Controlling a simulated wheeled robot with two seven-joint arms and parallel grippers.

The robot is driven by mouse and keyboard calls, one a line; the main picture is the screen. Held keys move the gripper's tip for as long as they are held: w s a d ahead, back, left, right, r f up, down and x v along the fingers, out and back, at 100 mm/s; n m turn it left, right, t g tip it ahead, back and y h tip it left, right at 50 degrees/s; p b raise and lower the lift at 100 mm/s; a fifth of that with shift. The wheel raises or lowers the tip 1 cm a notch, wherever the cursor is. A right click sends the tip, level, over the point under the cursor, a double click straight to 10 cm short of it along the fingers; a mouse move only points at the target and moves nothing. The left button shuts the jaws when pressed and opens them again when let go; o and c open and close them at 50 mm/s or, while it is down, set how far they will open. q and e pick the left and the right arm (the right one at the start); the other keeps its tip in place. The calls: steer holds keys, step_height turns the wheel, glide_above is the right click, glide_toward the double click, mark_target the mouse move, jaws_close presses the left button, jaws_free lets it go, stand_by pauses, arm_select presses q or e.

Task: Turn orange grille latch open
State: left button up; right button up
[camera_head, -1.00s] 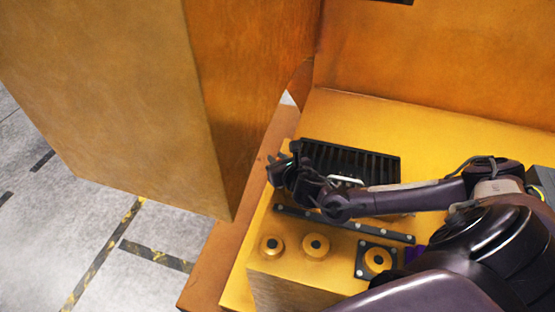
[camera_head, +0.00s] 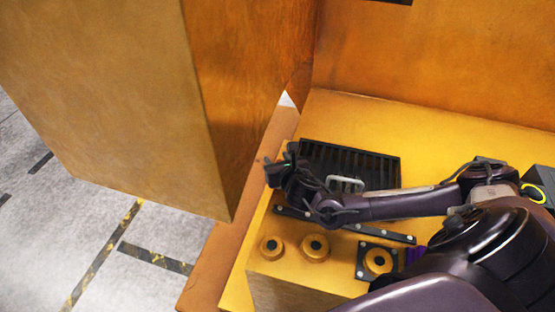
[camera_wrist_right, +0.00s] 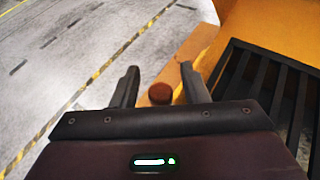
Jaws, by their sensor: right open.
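The black slatted grille (camera_head: 375,165) lies on the yellow housing, with a light grey handle (camera_head: 345,183) near its front edge. It also shows at the right of the right wrist view (camera_wrist_right: 285,95). My right gripper (camera_head: 272,168) is at the grille's left end. In the right wrist view, its two fingers (camera_wrist_right: 158,82) stand apart. A round reddish-orange knob (camera_wrist_right: 160,93) shows between the fingers; I cannot tell whether they touch it. It looks like the latch, and in the head view my gripper hides it. My left gripper is not in view.
A large orange block (camera_head: 110,100) stands upright at the left. An orange wall (camera_head: 440,60) rises behind the housing. Round yellow knobs (camera_head: 315,248) and a black bolted strip (camera_head: 345,224) lie in front of the grille. Open floor (camera_head: 60,225) is at lower left.

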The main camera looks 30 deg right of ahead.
steer(key=b+v, duration=0.2)
steer(key=v, duration=0.5)
steer(key=shift+s+b, duration=0.2)
steer(key=shift+b, duration=0.1)
steer(key=shift+a, duration=0.1)
